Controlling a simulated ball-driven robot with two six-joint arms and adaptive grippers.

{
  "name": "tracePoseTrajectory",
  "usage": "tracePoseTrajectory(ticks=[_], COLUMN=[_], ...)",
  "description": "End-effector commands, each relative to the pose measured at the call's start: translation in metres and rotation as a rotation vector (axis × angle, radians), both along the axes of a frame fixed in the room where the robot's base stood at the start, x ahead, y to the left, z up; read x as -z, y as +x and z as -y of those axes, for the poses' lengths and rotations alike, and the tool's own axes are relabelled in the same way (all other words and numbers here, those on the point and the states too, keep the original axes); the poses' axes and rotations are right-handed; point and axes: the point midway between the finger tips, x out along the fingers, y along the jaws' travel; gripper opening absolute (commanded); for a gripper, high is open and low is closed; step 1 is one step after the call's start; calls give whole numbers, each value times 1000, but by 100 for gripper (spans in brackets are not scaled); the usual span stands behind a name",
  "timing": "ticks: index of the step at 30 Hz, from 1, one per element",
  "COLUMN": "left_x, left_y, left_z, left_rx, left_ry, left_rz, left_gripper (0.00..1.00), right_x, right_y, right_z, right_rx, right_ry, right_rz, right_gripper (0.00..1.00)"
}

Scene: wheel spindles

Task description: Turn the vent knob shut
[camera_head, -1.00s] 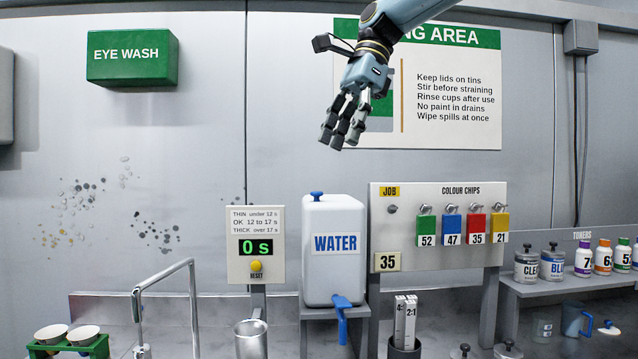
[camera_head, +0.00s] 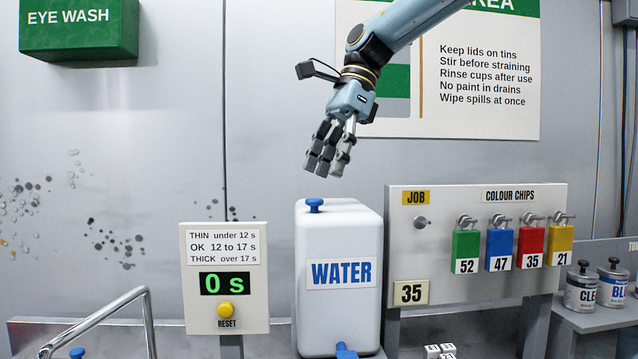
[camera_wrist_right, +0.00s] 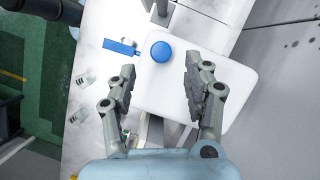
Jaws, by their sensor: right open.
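The vent knob (camera_head: 314,205) is a small blue knob on top of the white water container (camera_head: 338,310), near its left end. In the right wrist view the blue vent knob (camera_wrist_right: 161,51) shows from above, between and beyond the two finger lines. My right gripper (camera_head: 328,170) hangs above the container, fingers pointing down, a little above the knob and apart from it. In the right wrist view my right gripper (camera_wrist_right: 160,82) is open and empty, with the white container top (camera_wrist_right: 220,65) below it. My left gripper is not in view.
A blue tap (camera_head: 345,352) is low on the container's front. A timer panel (camera_head: 225,280) reading 0 s stands to the left. A colour chip board (camera_head: 475,240) stands close on the right.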

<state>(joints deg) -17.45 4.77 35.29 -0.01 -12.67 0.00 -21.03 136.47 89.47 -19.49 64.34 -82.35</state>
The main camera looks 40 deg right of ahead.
Motion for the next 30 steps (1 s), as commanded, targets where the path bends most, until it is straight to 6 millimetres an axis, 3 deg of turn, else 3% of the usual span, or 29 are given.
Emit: tracePoseTrajectory(ticks=[9,19,30], left_x=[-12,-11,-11], left_y=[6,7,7], left_z=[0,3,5], left_rx=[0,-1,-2], left_ry=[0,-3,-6], left_rz=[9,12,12], left_gripper=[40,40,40], right_x=[39,44,43], right_y=[5,6,6], right_z=[-16,-17,-17], right_rx=[-1,0,0], right_ry=[1,0,1], right_rz=[-2,1,1], right_gripper=[51,51,2])
